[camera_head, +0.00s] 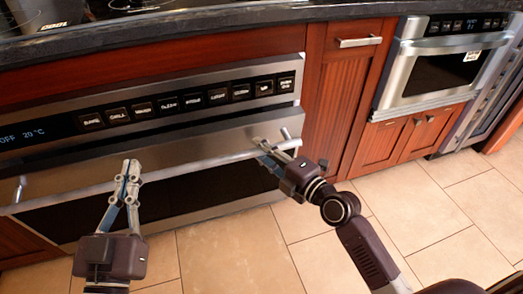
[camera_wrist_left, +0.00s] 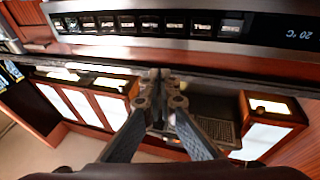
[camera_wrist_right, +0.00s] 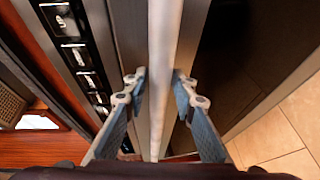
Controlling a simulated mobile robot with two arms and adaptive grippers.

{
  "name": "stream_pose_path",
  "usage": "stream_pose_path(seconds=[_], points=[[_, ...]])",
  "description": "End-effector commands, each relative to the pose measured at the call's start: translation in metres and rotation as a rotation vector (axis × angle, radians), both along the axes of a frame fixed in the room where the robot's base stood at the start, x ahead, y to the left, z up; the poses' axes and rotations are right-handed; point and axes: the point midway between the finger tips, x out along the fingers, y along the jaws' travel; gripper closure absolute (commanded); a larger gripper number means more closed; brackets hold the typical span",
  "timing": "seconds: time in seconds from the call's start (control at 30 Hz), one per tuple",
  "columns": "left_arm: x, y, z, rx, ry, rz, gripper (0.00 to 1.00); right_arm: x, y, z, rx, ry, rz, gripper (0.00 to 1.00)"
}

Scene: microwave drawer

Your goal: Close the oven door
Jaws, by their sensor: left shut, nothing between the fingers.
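The oven door (camera_head: 195,188) has a dark window and a steel upper band below the button panel. It looks close to upright; I cannot tell if it is flush with the frame. A long bar handle (camera_head: 215,157) runs across it and shows in the right wrist view (camera_wrist_right: 163,60). My right gripper (camera_head: 264,148) is at the handle's right end. Its fingers (camera_wrist_right: 158,88) are apart, one on each side of the bar; contact is unclear. My left gripper (camera_head: 129,168) is shut and empty, in front of the door's left half. Its fingertips meet in the left wrist view (camera_wrist_left: 160,78).
The button panel (camera_head: 170,104) lies above the door under a dark countertop (camera_head: 230,18). Red wooden cabinets (camera_head: 340,90) and a second steel appliance (camera_head: 440,70) stand to the right. The tiled floor (camera_head: 230,250) in front is clear.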

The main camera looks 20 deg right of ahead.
Motion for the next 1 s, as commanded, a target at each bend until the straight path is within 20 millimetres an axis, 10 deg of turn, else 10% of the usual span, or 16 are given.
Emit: stream_pose_path(seconds=[0.2, 1.0], points=[[0.0, 0.0, -0.001, 0.0, 0.002, 0.0, 1.0, 0.0, 0.0, 0.0, 0.0, 0.0, 0.0, 1.0], [-0.003, -0.002, 0.015, -0.018, -0.069, -0.005, 1.0, 0.049, 0.002, 0.012, -0.002, 0.001, 0.002, 1.0]])
